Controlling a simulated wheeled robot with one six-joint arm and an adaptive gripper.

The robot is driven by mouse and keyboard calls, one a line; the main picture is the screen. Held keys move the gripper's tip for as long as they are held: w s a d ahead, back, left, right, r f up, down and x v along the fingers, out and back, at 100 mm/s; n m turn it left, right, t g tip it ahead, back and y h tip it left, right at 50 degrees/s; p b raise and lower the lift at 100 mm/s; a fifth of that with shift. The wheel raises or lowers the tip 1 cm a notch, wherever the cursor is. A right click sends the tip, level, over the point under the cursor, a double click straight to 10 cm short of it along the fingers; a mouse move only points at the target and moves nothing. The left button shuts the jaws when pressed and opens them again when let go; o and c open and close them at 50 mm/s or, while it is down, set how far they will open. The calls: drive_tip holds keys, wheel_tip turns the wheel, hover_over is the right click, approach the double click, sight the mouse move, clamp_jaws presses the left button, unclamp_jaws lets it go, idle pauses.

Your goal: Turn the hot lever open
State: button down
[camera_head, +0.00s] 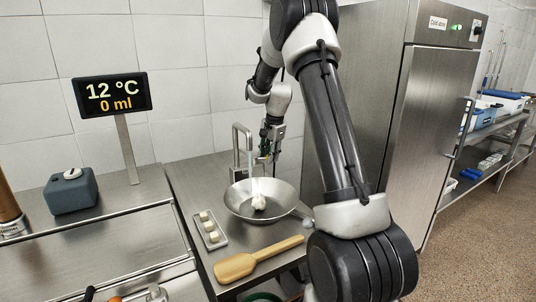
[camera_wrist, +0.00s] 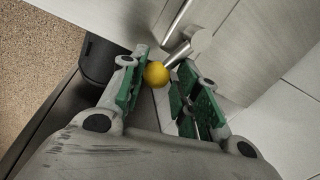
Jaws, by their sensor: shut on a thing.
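My gripper (camera_wrist: 158,88) has its green-padded fingers on either side of a yellow round knob (camera_wrist: 156,73) and is shut on it. The knob sits by the end of a short metal rod (camera_wrist: 178,54) of the tap. No hot or cold mark shows on it. In the head view my gripper (camera_head: 268,150) is beside the metal tap (camera_head: 237,145), and the knob is hidden there. A display (camera_head: 113,94) reads 12 °C and 0 ml. A pale streak runs from below the tap toward the pan (camera_head: 236,210).
The wide pan holds a white lump. A small tray (camera_head: 219,242) with pale pieces and a wooden paddle (camera_head: 258,259) lie in front. A steel cabinet (camera_head: 418,130) stands at right. A blue-grey box (camera_head: 71,192) is on the left counter.

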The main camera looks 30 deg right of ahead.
drive_tip(key=shift+s+a+f+m+g+h, duration=0.1)
drive_tip(key=shift+s+a+m+h, duration=0.35)
drive_tip(key=shift+m, duration=1.1)
drive_tip(key=shift+s+a+m+g+h, duration=0.15)
drive_tip(key=shift+s+a+m, duration=0.6)
drive_tip(key=shift+m, duration=0.85)
drive_tip(key=shift+s+a+f+m+g+h, duration=0.1)
drive_tip(key=shift+s+a+m+h, duration=0.35)
drive_tip(key=shift+m, duration=1.1)
drive_tip(key=shift+s+a, duration=0.1)
drive_tip(key=shift+s, duration=0.15)
drive_tip(key=c, duration=1)
unclamp_jaws()
drive_tip(key=shift+a+r, duration=0.1)
drive_tip(key=shift+a, duration=0.05)
drive_tip(key=shift+w, duration=0.1)
drive_tip(key=shift+d+r, duration=0.1)
drive_tip(key=shift+d, duration=0.1)
